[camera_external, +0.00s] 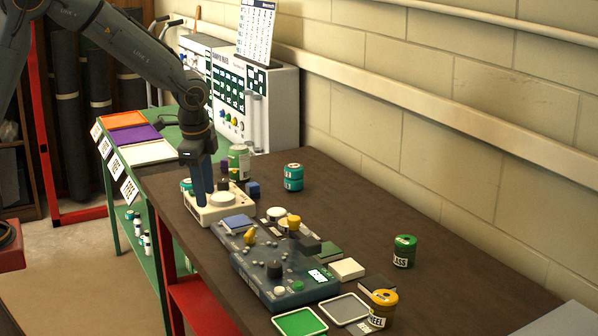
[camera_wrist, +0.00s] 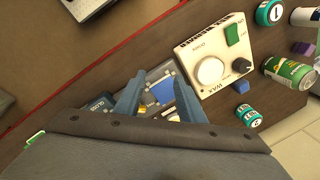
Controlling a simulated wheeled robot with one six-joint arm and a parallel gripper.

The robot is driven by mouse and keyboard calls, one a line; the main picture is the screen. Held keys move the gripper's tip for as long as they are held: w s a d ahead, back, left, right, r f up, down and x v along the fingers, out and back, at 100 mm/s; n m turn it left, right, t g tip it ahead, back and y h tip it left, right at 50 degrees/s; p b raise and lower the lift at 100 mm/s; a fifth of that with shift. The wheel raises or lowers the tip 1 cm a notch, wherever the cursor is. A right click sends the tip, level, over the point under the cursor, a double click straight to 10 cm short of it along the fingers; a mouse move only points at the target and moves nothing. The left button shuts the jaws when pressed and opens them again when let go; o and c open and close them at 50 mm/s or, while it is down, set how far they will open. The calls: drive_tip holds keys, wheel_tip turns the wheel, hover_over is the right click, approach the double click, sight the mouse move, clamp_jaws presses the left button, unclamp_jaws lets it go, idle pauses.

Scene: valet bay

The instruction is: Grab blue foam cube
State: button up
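A small blue cube (camera_external: 252,189) sits on the dark table beside the cream device with the white round dial, apart from my gripper. It also shows in the wrist view (camera_wrist: 241,87), right of my fingers. My gripper (camera_external: 207,200) hangs pointing down over the cream device in the external view. In the wrist view my gripper (camera_wrist: 159,80) has its two blue fingers spread apart, with no object held between them. A flat blue pad (camera_wrist: 162,90) on the panel shows beyond the gap.
The cream device (camera_external: 220,208) and the dark control panel (camera_external: 285,292) take up the table's near side. Green-white can (camera_external: 239,160), teal can (camera_external: 293,177) and green can (camera_external: 404,251) stand around. The table's right rear is clear.

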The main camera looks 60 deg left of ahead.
sight(253, 184)
drive_tip(key=w+a+m+b, duration=0.1)
drive_tip(key=w+a, duration=0.1)
drive_tip(key=w, duration=0.2)
drive_tip(key=w+a+f+m+y+b, duration=0.1)
drive_tip(key=w+a+m, duration=0.1)
drive_tip(key=w+a, duration=0.1)
drive_tip(key=w+a+f+m+b, duration=0.1)
drive_tip(key=w+a+m+b, duration=0.1)
drive_tip(key=w, duration=0.3)
drive_tip(key=shift+w+a+f+g, duration=0.2)
drive_tip(key=shift+w+a+g, duration=0.1)
drive_tip(key=shift+w, duration=0.1)
drive_tip(key=w+a+m+y+b, duration=0.25)
drive_tip(key=w+a+m, duration=0.25)
drive_tip(key=w+a, duration=0.3)
drive_tip(key=shift+g+h, duration=0.25)
drive_tip(key=shift+g, duration=0.15)
drive_tip(key=x, duration=0.4)
drive_tip(key=p+x, duration=0.1)
drive_tip(key=x, duration=0.3)
drive_tip(key=shift+s+d+f+p, duration=0.15)
drive_tip(key=shift+s+f+p, duration=0.05)
drive_tip(key=shift+f+p, duration=0.1)
drive_tip(key=shift+r, duration=0.1)
drive_tip(key=c, duration=0.8)
